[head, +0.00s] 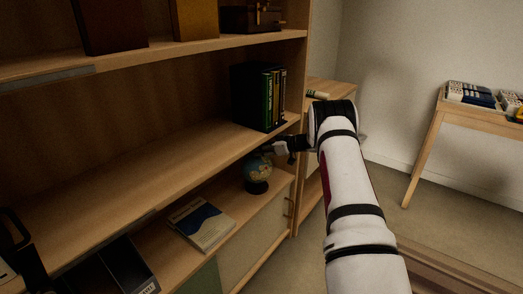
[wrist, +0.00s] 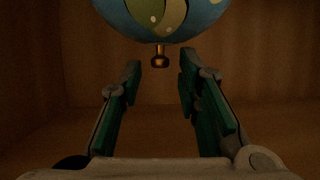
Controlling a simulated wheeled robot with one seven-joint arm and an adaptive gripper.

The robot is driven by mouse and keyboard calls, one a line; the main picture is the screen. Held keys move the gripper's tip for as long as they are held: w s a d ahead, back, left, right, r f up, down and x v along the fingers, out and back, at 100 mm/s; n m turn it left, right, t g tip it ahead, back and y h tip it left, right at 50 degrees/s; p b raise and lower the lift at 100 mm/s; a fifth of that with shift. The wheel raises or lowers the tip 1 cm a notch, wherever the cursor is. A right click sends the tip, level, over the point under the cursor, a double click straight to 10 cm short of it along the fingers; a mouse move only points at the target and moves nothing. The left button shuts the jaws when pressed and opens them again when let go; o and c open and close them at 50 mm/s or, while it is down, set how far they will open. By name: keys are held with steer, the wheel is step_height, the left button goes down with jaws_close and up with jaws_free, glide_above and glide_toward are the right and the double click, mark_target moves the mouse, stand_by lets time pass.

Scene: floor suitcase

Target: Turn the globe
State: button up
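The small blue globe (head: 258,167) stands on its dark base on the lower shelf, near the right end. In the wrist view the blue ball (wrist: 160,18) with green and yellow patches fills the top edge, and a small brass knob (wrist: 160,58) sticks out below it. My gripper (head: 270,149) reaches in from the right under the middle shelf, close to the globe's top. In the wrist view my gripper (wrist: 160,64) is partly open, with one finger either side of the knob's line. I see no clear contact with the globe.
The middle shelf (head: 130,170) lies just above my gripper. Dark binders (head: 262,97) stand on it near the right upright. A book (head: 202,223) lies left of the globe on the lower shelf. A table (head: 470,118) with books stands at the right.

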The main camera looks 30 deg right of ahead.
steer(key=v, duration=1.2)
stand_by(0.3)
